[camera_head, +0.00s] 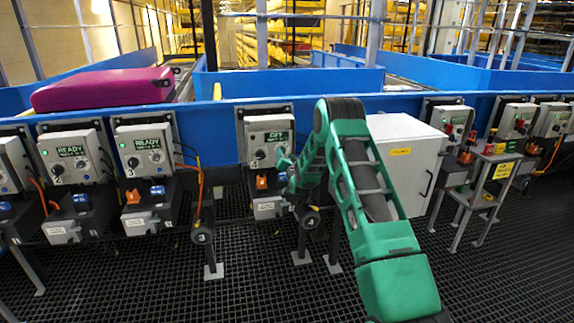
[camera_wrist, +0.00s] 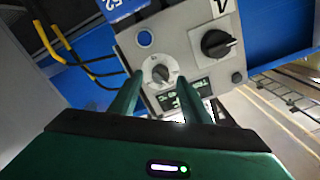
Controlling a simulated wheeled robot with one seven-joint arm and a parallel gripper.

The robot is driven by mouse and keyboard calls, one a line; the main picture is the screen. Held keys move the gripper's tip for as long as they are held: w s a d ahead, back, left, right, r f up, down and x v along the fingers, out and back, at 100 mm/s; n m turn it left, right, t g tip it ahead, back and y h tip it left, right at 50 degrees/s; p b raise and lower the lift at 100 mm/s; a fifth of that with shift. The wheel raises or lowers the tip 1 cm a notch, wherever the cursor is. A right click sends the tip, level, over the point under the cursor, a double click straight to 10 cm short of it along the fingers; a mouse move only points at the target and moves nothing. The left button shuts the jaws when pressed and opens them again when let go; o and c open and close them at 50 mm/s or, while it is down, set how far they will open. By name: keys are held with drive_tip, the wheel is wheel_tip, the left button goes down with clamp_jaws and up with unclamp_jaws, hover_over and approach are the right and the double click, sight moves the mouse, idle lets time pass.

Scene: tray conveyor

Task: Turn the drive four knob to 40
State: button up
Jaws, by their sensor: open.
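The drive four control box (camera_head: 268,125) is a light grey panel on the blue conveyor frame, with a green lit display (camera_head: 268,138). In the wrist view the panel (camera_wrist: 180,30) appears upside down, with a partly cut-off 4 at its top. In the head view my gripper (camera_head: 285,158) covers part of the panel.
Similar drive boxes stand left, including one marked 3 (camera_head: 143,145) and another (camera_head: 75,152), both showing READY. A grey cabinet (camera_head: 405,150) stands right of my arm. A magenta suitcase (camera_head: 103,90) lies on the conveyor. Yellow cables (camera_wrist: 75,55) hang beside the panel.

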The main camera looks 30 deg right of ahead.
drive_tip(key=v, duration=0.8)
drive_tip(key=shift+s, duration=0.25)
drive_tip(key=shift+a, duration=0.1)
